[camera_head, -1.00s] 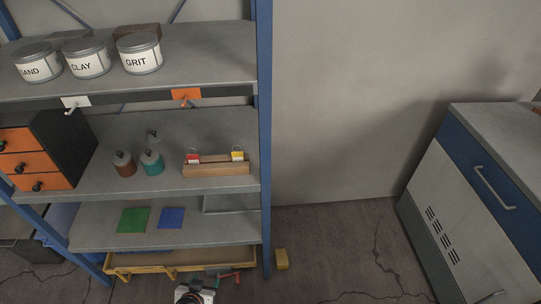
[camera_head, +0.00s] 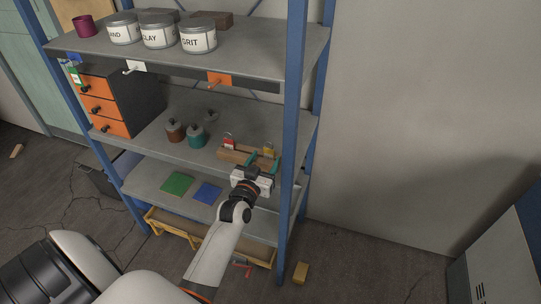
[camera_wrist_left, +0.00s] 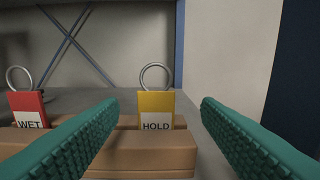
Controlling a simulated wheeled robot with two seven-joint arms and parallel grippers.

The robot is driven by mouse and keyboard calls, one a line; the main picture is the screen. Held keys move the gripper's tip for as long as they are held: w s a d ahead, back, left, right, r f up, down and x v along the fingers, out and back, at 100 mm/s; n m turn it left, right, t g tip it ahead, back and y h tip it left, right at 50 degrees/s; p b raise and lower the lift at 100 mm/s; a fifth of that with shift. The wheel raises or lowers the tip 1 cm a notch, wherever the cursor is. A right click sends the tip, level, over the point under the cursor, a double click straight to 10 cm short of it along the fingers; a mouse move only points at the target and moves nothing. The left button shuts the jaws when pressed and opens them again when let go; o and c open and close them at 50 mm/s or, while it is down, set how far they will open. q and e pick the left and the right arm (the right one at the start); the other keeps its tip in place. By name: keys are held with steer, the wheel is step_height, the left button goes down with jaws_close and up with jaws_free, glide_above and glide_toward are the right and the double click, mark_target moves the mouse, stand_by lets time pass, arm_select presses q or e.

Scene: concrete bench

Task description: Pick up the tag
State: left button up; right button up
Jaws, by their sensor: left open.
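Two tags with wire rings stand upright in a slotted wooden block (camera_head: 234,155) on the middle shelf. The red tag (camera_head: 229,143) reads "WET" in the left wrist view (camera_wrist_left: 27,106). The yellow tag (camera_head: 269,151), at the block's right end, reads "HOLD" in the left wrist view (camera_wrist_left: 156,106). My left gripper (camera_head: 263,161) is open at the block's right end. In the wrist view its teal fingers lie to either side of the yellow tag, with gaps on both sides. My right gripper is not in view.
A blue post (camera_head: 292,150) rises close right of my gripper. Green (camera_head: 176,184) and blue (camera_head: 206,193) squares lie below.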

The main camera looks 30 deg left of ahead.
mark_target(268, 151)
arm_select(q)
steer(key=shift+x, duration=0.8)
steer(key=x, duration=0.5)
steer(key=shift+a, duration=0.2)
steer(key=c, duration=1)
steer(key=shift+c, duration=0.2)
steer(key=shift+r, duration=0.1)
